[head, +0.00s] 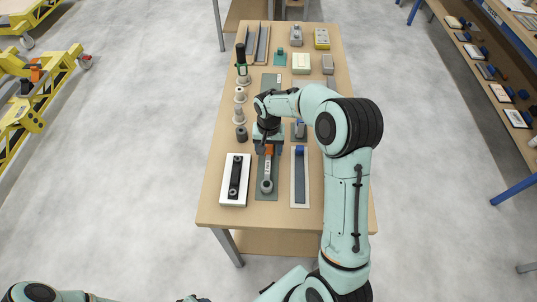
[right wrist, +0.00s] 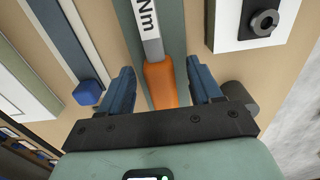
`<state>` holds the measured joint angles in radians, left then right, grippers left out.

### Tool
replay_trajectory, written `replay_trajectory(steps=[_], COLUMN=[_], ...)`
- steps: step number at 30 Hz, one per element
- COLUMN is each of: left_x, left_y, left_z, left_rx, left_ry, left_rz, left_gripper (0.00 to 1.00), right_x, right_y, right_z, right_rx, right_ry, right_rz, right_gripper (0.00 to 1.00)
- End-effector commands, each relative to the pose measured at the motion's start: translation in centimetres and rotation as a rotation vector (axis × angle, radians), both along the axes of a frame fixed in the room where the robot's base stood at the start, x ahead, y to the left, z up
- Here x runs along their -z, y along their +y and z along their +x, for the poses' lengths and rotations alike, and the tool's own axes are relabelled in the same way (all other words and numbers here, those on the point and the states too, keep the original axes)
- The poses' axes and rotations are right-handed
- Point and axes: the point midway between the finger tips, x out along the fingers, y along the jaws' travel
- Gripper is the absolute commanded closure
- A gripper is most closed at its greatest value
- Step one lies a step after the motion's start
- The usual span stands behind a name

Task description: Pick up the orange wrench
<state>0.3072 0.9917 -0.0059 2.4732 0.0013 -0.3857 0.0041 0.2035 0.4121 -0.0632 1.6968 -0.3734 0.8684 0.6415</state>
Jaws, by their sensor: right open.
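The orange wrench (head: 267,170) lies on a long grey-green mat (head: 266,196) near the front of the table, its round head toward the front edge. In the right wrist view its orange handle (right wrist: 160,84) and the white shaft marked "Nm" show clearly. My right gripper (head: 268,150) is over the handle. In the right wrist view the open blue-grey fingers (right wrist: 162,88) stand on either side of the handle, with a gap on both sides. In the head view the hand partly hides the handle. My left gripper is not in view.
A white tray (head: 227,196) with a black part is left of the wrench. A white board (head: 300,199) with a blue-grey strip and a blue block is on the right. Spools (head: 240,115) and small boxes stand farther back on the wooden table (head: 320,217).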

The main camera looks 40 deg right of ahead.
Motion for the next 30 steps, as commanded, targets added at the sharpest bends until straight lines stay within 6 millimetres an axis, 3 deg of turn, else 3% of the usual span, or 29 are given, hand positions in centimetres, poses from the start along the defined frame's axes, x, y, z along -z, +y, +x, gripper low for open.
replay_trajectory(steps=[3,10,11,16,30], left_x=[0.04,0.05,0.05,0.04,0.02], left_y=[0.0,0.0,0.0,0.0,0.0], left_z=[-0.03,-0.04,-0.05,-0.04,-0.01], left_rx=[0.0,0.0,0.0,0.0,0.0], left_ry=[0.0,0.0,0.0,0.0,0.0], left_rz=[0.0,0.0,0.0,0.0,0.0], left_gripper=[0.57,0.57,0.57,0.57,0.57], right_x=[1.05,1.19,1.18,1.15,0.54], right_y=[0.02,0.02,0.02,0.02,0.01], right_z=[-0.07,-0.07,-0.07,-0.05,0.03], right_rx=[-0.001,0.0,0.0,0.0,0.0], right_ry=[0.001,0.0,0.0,0.0,-0.004], right_rz=[0.001,0.0,0.0,0.0,0.0], right_gripper=[0.36,0.36,0.43,0.98,1.0])
